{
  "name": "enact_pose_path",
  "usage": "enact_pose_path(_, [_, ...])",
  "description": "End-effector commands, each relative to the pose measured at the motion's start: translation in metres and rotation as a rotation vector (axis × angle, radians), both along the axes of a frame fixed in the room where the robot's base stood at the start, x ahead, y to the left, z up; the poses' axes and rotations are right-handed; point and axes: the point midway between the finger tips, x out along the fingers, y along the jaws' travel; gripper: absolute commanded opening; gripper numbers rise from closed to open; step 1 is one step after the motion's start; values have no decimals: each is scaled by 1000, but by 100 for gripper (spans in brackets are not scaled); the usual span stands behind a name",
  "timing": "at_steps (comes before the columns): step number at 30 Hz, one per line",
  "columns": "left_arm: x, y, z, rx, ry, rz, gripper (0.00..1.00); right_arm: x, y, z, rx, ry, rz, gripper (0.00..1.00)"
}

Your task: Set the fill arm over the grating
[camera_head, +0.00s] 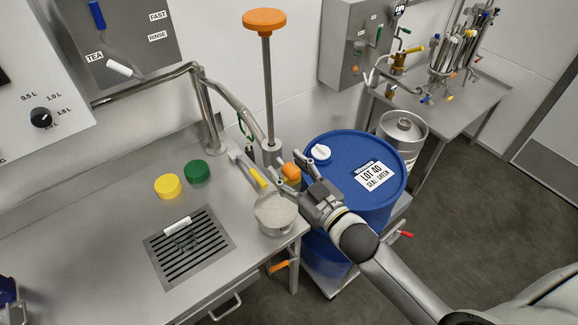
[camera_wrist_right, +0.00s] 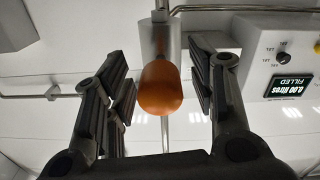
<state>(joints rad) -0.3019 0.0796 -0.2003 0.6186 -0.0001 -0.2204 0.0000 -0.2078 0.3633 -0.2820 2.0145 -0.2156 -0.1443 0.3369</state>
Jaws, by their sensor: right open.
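The fill arm (camera_head: 234,101) is a bent steel pipe on a post at the back of the steel counter. It reaches right to a steel nozzle, away from the grating. An orange knob (camera_head: 290,171) shows by the nozzle; it also shows in the right wrist view (camera_wrist_right: 160,88). My right gripper (camera_head: 293,184) is open at this knob, with its fingers on either side and visible gaps (camera_wrist_right: 164,85). The dark slotted grating (camera_head: 160,252) lies in the counter at front left, with a clear vessel with a white top (camera_head: 178,226) on it. My left gripper is not in view.
A yellow lid (camera_head: 168,186) and a green lid (camera_head: 197,171) lie on the counter. A pale-topped round container (camera_head: 275,214) stands at its right corner. A blue drum (camera_head: 340,147) stands beyond. A tall rod with an orange cap (camera_head: 264,21) rises behind the knob.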

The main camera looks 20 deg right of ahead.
Motion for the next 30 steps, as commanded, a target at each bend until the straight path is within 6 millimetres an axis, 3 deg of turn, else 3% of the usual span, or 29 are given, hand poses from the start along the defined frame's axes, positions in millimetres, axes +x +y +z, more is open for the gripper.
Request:
enact_pose_path(11, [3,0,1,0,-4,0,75,4,1,0,0,1,0,51])
enact_pose_path(23, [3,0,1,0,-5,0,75,3,1,0,0,1,0,0])
enact_pose_path(30, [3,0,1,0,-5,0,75,4,2,0,1,1,0,0])
